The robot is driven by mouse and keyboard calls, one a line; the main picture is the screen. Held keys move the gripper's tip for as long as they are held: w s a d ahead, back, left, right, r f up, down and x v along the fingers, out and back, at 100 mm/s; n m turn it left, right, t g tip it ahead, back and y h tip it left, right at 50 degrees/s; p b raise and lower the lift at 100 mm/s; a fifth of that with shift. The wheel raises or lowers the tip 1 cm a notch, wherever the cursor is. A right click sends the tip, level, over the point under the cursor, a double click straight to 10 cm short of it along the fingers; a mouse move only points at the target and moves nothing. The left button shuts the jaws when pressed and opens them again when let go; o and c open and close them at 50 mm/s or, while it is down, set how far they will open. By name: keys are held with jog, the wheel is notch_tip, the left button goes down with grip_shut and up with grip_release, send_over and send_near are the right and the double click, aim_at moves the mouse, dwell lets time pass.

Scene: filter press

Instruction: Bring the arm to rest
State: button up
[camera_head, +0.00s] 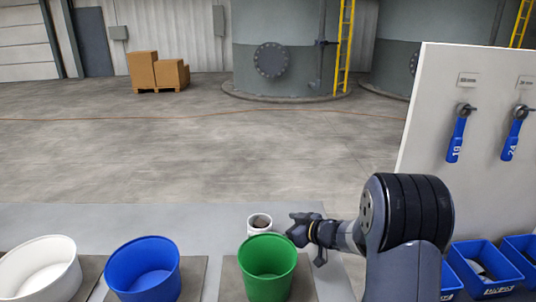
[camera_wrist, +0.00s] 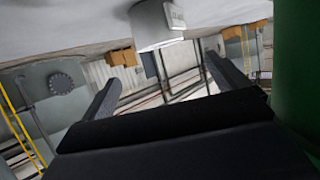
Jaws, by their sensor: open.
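My gripper (camera_head: 294,229) hangs at the lower middle of the head view, its fingers pointing left. It is just right of a small white cup (camera_head: 259,230) and near the upper right rim of the green bucket (camera_head: 266,274). In the wrist view, my two dark fingers stand wide apart with nothing between them (camera_wrist: 165,75). A white cup with a grey label (camera_wrist: 156,24) shows beyond the fingers, and green (camera_wrist: 297,65) fills the right edge. My arm comes in from the lower right of the head view. I cannot tell whether anything touches the gripper.
A blue bucket (camera_head: 144,272) and a white bucket (camera_head: 42,272) stand left of the green one. Open floor lies beyond, with boxes (camera_head: 157,72) and tanks behind.

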aim_at(258, 221)
jog(key=x, duration=1)
jog(key=shift+f, duration=0.25)
notch_tip(258, 221, up, 3)
jog(key=shift+s+d, duration=0.15)
jog(key=shift+r, duration=0.55)
